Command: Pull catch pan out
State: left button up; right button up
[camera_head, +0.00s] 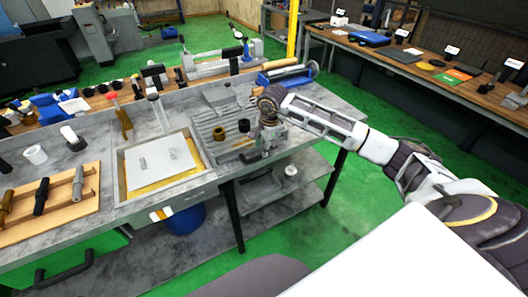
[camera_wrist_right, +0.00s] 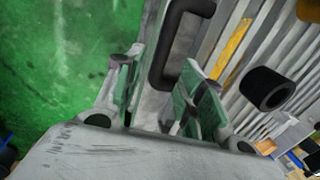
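The catch pan appears to be the grey ribbed tray (camera_head: 212,138) set in the workbench; its ribs also show in the right wrist view (camera_wrist_right: 292,62). A black curved handle (camera_wrist_right: 172,45) stands at its front edge in the wrist view. My right gripper (camera_head: 268,150) is at the tray's front right corner. In the wrist view the right gripper (camera_wrist_right: 160,75) is open, with green pads. The near end of the handle lies between or just beyond the fingertips; contact cannot be told. The handle is hidden in the head view. My left gripper is out of view.
A black ring (camera_wrist_right: 268,88) sits on the ribs. A framed tray with a light plate (camera_head: 158,160) and a wooden board with tools (camera_head: 50,205) lie to the left. A lower shelf (camera_head: 262,188) is below. Green floor (camera_head: 350,215) is clear in front and right.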

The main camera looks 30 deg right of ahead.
jog(key=shift+w+f, duration=0.25)
jog(key=shift+f, duration=0.9)
jog(key=shift+w+f, duration=0.2)
jog(key=shift+f, duration=0.95)
jog(key=shift+c, duration=0.5)
grip_shut()
